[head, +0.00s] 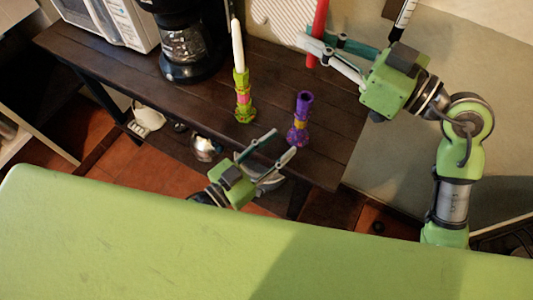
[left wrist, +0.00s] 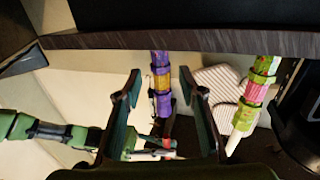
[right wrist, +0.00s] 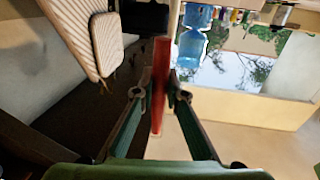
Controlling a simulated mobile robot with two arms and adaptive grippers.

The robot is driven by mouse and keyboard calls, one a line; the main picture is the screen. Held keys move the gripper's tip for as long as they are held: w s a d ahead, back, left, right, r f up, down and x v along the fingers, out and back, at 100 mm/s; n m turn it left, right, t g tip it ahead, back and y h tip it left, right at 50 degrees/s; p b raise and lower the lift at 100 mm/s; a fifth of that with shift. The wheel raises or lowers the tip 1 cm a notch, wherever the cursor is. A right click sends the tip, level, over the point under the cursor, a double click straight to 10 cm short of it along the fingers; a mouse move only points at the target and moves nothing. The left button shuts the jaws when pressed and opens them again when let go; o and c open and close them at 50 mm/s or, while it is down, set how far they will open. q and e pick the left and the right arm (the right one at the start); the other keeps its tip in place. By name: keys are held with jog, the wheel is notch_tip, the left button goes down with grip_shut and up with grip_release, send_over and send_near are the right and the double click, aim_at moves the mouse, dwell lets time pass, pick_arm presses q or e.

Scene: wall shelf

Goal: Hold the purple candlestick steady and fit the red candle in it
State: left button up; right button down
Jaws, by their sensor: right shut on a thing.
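The purple candlestick (head: 298,133), purple with an orange band, stands upright near the right end of the dark wooden shelf. Its top looks empty. My left gripper (head: 284,143) is open just in front of it at the shelf's edge. In the left wrist view the candlestick (left wrist: 160,85) appears between the spread fingers (left wrist: 161,78), with a gap on both sides. My right gripper (head: 320,42) is shut on the red candle (head: 319,22), held upright above and behind the candlestick. In the right wrist view the red candle (right wrist: 158,88) sits between the fingertips.
A green and pink candlestick (head: 243,102) holding a white candle (head: 238,45) stands left of the purple one. A coffee maker (head: 185,45) and a microwave (head: 105,22) are farther left. A white ribbed board (head: 283,18) is at the back. The front shelf top (head: 190,95) is clear.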

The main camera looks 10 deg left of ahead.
aim_at(296, 132)
pick_arm(q)
jog(key=x, duration=0.8)
grip_shut()
